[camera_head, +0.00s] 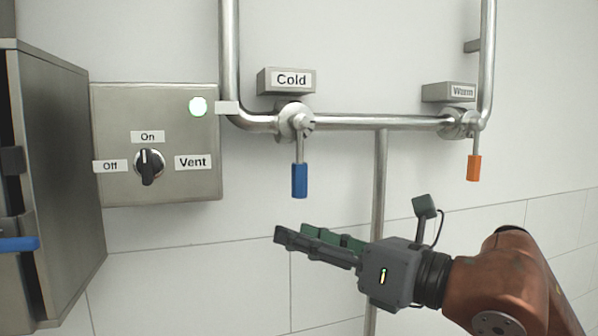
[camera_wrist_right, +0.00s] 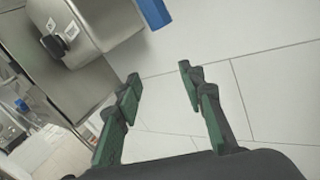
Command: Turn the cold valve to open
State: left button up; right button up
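The cold valve (camera_head: 297,121) sits on a steel pipe below a "Cold" sign. Its blue handle (camera_head: 299,181) hangs straight down. The handle's blue end also shows at the top edge of the right wrist view (camera_wrist_right: 155,12). My right gripper (camera_head: 281,233) is below the blue handle in the head view, pointing left, and apart from it. In the right wrist view its two fingers (camera_wrist_right: 158,77) are spread with nothing between them. My left gripper is not in view.
The warm valve (camera_head: 462,124) with an orange handle (camera_head: 474,168) is to the right. A vertical pipe (camera_head: 379,185) runs down between the valves. A grey cabinet (camera_head: 60,170) stands farther left.

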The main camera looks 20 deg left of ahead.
aim_at(304, 175)
jog(key=d+r+t+h, duration=0.1)
jog(key=r+t, duration=0.1)
jog(key=r, duration=0.1)
jog(key=d+r+m+t+h, duration=0.1)
jog(key=r, duration=0.2)
jog(key=d+r+t+h, duration=0.1)
jog(key=r+t+h, duration=0.1)
jog(key=r, duration=0.1)
jog(key=shift+s+m+t+p, duration=0.3)
jog(key=shift+s+p, duration=0.1)
jog(key=p+x, duration=0.2)
jog(key=x, duration=0.4)
jog(key=shift+a+f+p, duration=0.1)
jog(key=shift+p, duration=0.2)
jog(key=shift+w+a+f, duration=0.1)
jog(key=shift+w+a, duration=0.2)
jog(key=shift+w, duration=0.1)
grip_shut()
